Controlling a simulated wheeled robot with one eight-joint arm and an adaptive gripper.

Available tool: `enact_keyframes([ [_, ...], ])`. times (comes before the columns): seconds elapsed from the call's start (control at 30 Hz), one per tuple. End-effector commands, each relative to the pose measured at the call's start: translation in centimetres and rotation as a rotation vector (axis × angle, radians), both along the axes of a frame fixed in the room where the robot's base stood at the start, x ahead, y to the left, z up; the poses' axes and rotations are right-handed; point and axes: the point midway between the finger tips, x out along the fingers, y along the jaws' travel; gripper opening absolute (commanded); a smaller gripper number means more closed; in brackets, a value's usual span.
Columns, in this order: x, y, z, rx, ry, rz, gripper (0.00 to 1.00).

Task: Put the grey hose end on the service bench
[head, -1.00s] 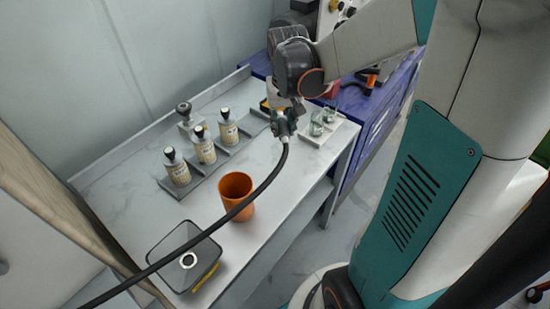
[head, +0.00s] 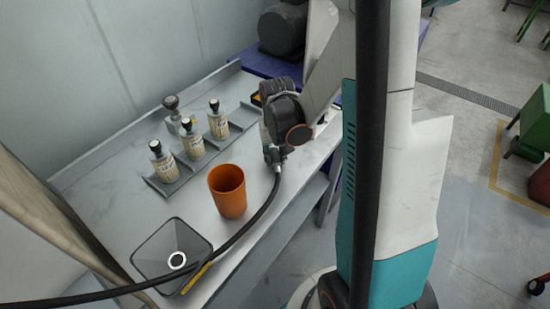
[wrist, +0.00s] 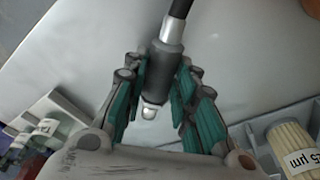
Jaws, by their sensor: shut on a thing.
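My gripper (head: 272,156) is shut on the grey hose end (wrist: 165,66), over the right part of the pale grey bench (head: 118,218). In the wrist view, its green-lined fingers (wrist: 156,105) stand on both sides of the grey collar, with a metal tip pointing inward. A blue bench (head: 247,62) stands behind.
An orange cup (head: 228,192) stands just left of the gripper. A dark square container (head: 160,262) is at the front. Several labelled bottles (head: 194,143) stand in a grey rack, also at lower right in the wrist view (wrist: 290,145). Bare bench top lies between rack and cup.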

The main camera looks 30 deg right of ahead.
Motion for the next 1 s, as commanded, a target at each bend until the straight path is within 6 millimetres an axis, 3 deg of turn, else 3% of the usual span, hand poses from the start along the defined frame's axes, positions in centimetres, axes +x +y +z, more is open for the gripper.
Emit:
enact_keyframes([
  [0.07,0.0,0.0,-0.8,0.000,0.000,0.000,0.00],
  [0.43,0.0,0.0,-1.1,0.000,0.000,0.000,0.00],
  [0.47,0.0,0.0,-1.0,0.000,0.000,0.000,0.32],
  [0.53,0.0,0.0,-0.9,0.000,0.000,0.000,0.46],
  [0.87,0.0,0.0,-0.9,0.000,0.000,0.000,0.46],
  [1.0,-0.1,0.0,0.1,0.000,0.000,0.000,0.46],
])
